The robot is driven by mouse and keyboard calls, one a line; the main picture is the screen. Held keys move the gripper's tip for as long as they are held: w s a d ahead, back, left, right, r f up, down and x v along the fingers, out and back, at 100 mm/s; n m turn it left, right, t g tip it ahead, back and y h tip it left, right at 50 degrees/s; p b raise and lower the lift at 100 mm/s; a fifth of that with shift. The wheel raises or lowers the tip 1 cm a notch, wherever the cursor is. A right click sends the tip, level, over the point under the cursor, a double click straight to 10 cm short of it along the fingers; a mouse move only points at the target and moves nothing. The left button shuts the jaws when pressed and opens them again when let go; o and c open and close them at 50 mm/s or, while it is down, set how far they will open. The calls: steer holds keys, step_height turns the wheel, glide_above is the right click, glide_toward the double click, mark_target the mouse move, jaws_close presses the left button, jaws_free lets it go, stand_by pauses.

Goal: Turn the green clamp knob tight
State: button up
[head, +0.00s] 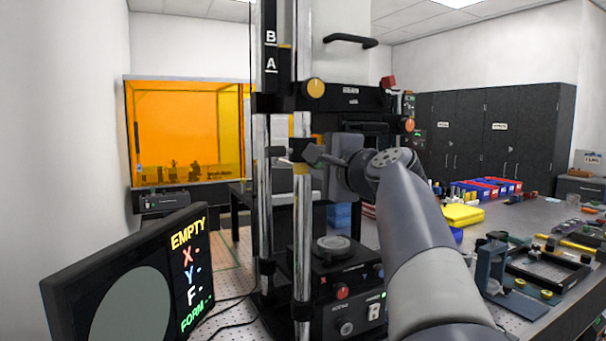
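No clearly green clamp knob shows in the head view. A dark clamp block (299,149) sits around the right chrome post, with a dark knob (276,151) on its left side. A small grey-green piece (313,154) sits at the block's right side; I cannot tell whether it is the knob or a fingertip. My gripper (325,158) reaches left from my wrist to this piece, seems to meet it, and is too small and partly hidden to show its opening. The interferometer stand carries an orange knob (315,88) above and a round stage (334,245) below.
A monitor (128,280) reading EMPTY stands at front left. A red knob (341,291) is on the base unit. On the right bench are a yellow case (462,214), red and blue bins (487,188) and a dark fixture (545,268). Black cabinets (490,135) stand behind.

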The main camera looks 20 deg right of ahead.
steer(key=shift+n+b, duration=0.7)
steer(key=shift+n, duration=0.5)
steer(key=o, duration=1)
steer(key=shift+c, duration=0.2)
steer(key=s+b, duration=0.2)
steer(key=s, duration=0.9)
steer(key=shift+d, duration=0.2)
steer(key=shift+w, duration=0.2)
steer(key=w+p, duration=0.2)
steer(key=w, duration=0.8)
steer(key=shift+w+a, duration=0.2)
steer(key=shift+w, duration=0.1)
